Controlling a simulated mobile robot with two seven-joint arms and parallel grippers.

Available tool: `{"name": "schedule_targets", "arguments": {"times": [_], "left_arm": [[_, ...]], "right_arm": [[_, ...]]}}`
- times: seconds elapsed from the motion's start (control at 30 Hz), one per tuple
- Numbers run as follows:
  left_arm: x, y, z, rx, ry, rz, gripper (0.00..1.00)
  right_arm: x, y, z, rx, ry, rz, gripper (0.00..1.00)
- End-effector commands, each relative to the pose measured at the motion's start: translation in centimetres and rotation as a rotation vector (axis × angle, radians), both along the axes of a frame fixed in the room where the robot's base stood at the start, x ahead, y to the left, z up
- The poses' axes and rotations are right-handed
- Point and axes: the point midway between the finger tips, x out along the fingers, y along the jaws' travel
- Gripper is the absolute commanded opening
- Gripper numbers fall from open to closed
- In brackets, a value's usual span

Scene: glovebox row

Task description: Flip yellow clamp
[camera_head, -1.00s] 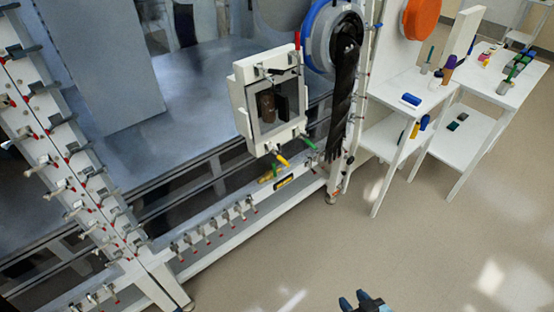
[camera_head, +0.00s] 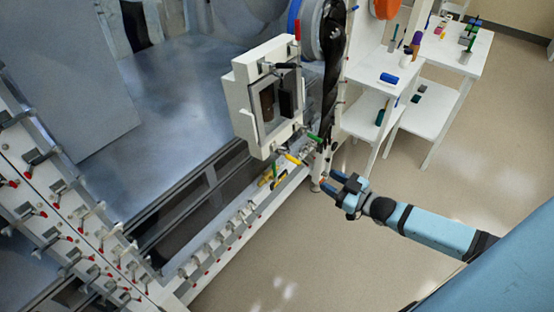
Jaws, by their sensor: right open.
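The yellow clamp (camera_head: 291,158) sticks out from the lower edge of the white framed box (camera_head: 246,118) on the glovebox front. Its handle points down and to the right. My right gripper (camera_head: 331,181) comes in from the lower right, with its two blue-tipped fingers pointing left toward the clamp. It is open and empty, and a gap in the picture lies between its fingertips and the yellow handle. My left gripper is not in view.
Yellow parts (camera_head: 266,179) show on the rail below. White shelves (camera_head: 375,126) stand behind my right gripper. The floor to the lower right is clear.

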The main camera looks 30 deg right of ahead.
Motion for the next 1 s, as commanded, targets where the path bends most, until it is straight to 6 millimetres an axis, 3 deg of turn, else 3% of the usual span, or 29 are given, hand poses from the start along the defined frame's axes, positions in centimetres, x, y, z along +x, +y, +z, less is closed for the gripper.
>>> {"name": "schedule_targets", "arguments": {"times": [0.17, 0.7, 1.0], "left_arm": [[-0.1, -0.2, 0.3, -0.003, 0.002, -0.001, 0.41], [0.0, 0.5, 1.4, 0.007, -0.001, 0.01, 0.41], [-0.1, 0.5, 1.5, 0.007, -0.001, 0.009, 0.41]], "right_arm": [[1.8, 0.7, 0.2, 0.001, -0.002, -0.001, 0.41], [10.9, 4.4, 0.1, 0.001, -0.001, -0.001, 0.41], [12.6, 5.1, 0.0, -0.001, 0.002, 0.0, 0.41]]}}
